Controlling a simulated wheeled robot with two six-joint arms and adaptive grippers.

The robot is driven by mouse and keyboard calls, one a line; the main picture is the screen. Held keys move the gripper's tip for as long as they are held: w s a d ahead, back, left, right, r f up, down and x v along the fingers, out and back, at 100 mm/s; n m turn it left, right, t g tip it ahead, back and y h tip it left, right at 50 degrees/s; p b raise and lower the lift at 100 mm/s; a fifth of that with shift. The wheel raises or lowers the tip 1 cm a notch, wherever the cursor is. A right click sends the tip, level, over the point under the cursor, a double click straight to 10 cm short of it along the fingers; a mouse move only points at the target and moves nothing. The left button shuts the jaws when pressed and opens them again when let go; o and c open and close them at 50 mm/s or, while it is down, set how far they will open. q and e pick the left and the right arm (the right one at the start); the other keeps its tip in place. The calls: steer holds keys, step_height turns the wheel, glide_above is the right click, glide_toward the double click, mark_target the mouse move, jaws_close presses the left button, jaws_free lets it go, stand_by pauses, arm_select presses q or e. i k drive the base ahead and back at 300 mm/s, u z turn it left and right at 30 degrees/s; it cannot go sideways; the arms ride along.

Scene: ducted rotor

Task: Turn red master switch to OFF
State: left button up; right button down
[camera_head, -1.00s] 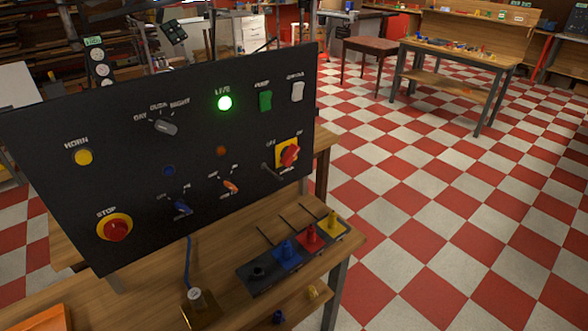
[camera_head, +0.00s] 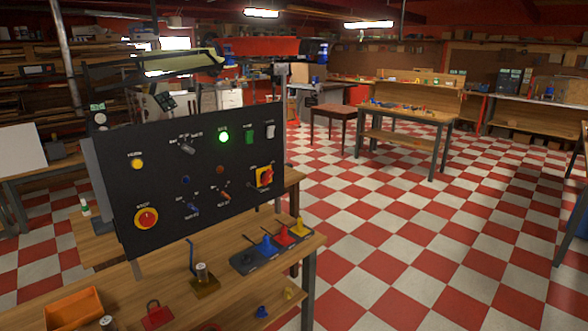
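The red master switch (camera_head: 265,176) is a red rotary handle on a yellow plate, at the lower right of the black control panel (camera_head: 160,180). Its label is too small to read, and I cannot tell its exact position. A green lamp (camera_head: 224,137) near the top of the panel is lit. Neither of my grippers is in view.
The panel stands on a wooden bench (camera_head: 225,290). In front of it are an orange tray (camera_head: 73,308), a brass-based part (camera_head: 204,280) and a row of coloured connectors (camera_head: 267,245). Checkered floor to the right is open. Another workbench (camera_head: 410,115) stands behind.

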mark_target(266, 176)
steer(key=z, duration=0.75)
steer(key=i, duration=0.75)
steer(key=z, duration=0.7)
steer(key=i, duration=1.1)
steer(key=u, duration=1)
steer(key=i, duration=0.65)
steer(key=u, duration=0.7)
